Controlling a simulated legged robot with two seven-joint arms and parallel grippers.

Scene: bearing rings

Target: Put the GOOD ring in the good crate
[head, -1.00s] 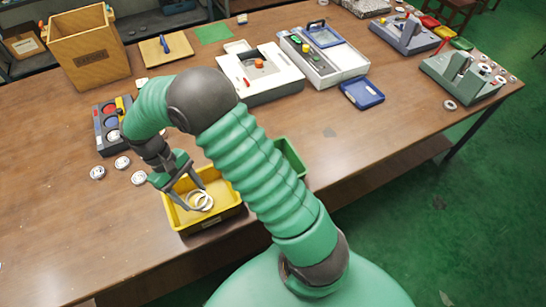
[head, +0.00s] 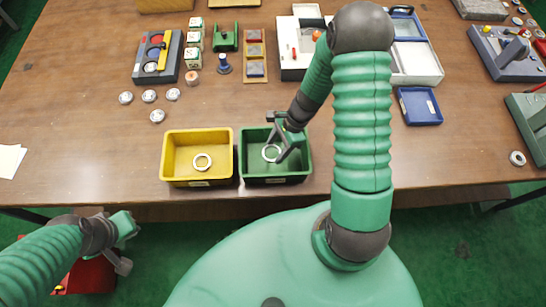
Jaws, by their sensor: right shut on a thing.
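A pale ring (head: 265,154) is between the fingers of my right gripper (head: 274,150), which is shut on it. That gripper points down into the green crate (head: 248,172), and the ring shows against the crate's inside. I cannot tell whether the ring touches the crate floor. A second pale ring (head: 195,162) lies in the yellow crate (head: 168,160), just left of the green one. The crates' front labels are too small to read. My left gripper (head: 124,246) is at the lower left, beyond the table's front edge, away from both crates; its jaw opening is unclear.
A blue tray (head: 419,106) stands to the right. The table's left front is mostly clear.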

